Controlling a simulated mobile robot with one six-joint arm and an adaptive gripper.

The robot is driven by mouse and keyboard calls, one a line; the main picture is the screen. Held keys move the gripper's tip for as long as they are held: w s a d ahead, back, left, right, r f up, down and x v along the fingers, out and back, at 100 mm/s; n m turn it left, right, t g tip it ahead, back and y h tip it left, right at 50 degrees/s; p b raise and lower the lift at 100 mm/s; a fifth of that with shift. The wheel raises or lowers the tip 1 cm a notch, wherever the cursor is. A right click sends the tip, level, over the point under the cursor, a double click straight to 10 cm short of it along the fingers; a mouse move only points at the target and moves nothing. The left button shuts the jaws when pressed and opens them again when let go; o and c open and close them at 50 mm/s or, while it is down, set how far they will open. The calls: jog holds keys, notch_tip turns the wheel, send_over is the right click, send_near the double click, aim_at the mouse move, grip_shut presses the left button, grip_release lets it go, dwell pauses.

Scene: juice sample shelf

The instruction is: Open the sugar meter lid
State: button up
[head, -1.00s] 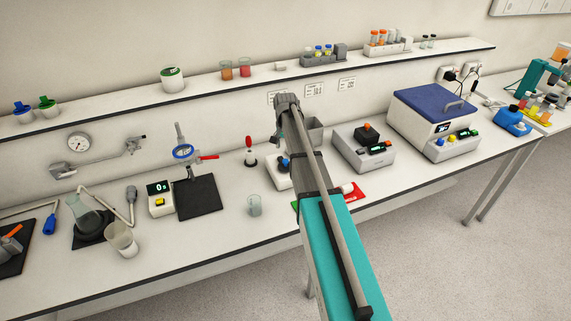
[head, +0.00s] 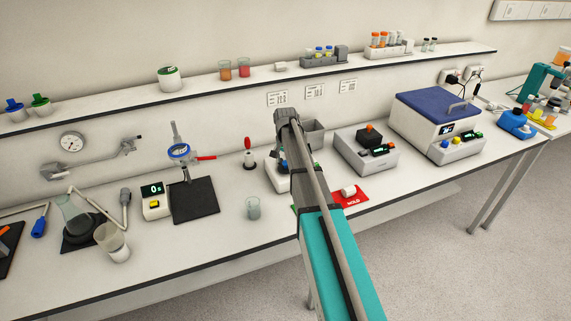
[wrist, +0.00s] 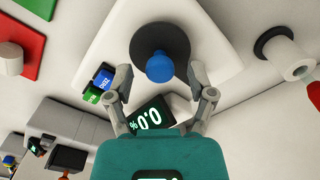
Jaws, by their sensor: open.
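The sugar meter (wrist: 225,62) is a white device with a lit display (wrist: 148,118) reading 0.0 %. Its round black lid (wrist: 160,42) has a blue knob (wrist: 160,68) and looks shut. In the head view my arm partly hides the meter (head: 273,184). My gripper (wrist: 160,75) is open, with one finger on each side of the blue knob in the wrist view. Gaps show between the fingers and the knob. I cannot tell the exact height of the fingertips over the lid. In the head view the gripper is mostly hidden behind my wrist.
A red mat (head: 354,201) with a white cylinder (head: 348,190) lies right of the meter. A grey bin (head: 314,133) is behind.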

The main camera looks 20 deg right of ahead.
dwell(0.3)
grip_shut()
jog(key=shift+d, duration=0.15)
dwell(0.3)
jog(key=shift+a, duration=0.2)
dwell(0.3)
